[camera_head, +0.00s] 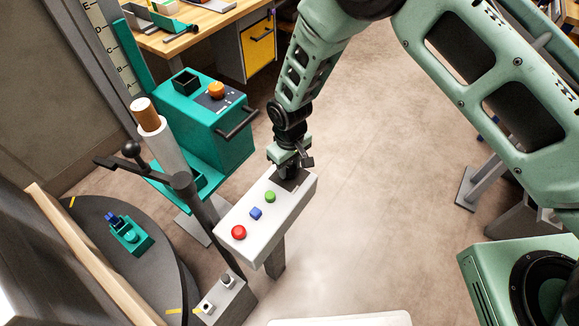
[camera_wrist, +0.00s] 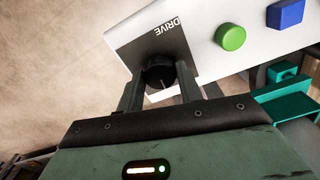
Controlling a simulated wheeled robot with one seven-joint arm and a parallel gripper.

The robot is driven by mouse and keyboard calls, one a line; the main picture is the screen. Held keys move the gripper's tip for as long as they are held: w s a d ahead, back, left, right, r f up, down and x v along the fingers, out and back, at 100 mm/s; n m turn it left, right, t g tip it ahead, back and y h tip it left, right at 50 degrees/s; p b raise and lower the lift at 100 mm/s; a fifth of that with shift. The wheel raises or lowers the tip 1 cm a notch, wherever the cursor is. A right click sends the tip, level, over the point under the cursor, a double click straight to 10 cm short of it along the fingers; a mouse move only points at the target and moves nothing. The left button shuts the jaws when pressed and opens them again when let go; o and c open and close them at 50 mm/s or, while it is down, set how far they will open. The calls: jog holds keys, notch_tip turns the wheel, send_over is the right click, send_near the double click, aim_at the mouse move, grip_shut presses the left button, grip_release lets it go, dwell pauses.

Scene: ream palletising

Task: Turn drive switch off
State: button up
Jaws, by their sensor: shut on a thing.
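The drive switch (camera_wrist: 158,72) is a round black knob with a pale pointer line, on a dark plate lettered DRIVE, seen in the wrist view. The plate sits at one end of a white control box (camera_head: 258,222) in the head view; the box also shows in the wrist view (camera_wrist: 130,25). My gripper (camera_wrist: 160,88) is shut on the knob, one finger on each side. In the head view my gripper (camera_head: 290,163) is at the far right end of the box and hides the knob. The pointer's exact setting is hard to read.
The box carries a green button (camera_head: 270,197), a blue square button (camera_head: 256,213) and a red button (camera_head: 238,232). A dark post with a lever (camera_head: 132,149) stands left, beside a round turntable (camera_head: 90,215). A teal machine (camera_head: 215,125) stands behind.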

aim_at(290, 169)
jog(key=shift+n, duration=0.5)
jog(key=o, duration=1)
jog(key=shift+r, duration=0.1)
notch_tip(290, 169, up, 17)
jog(key=b, duration=0.2)
jog(key=shift+r, duration=0.15)
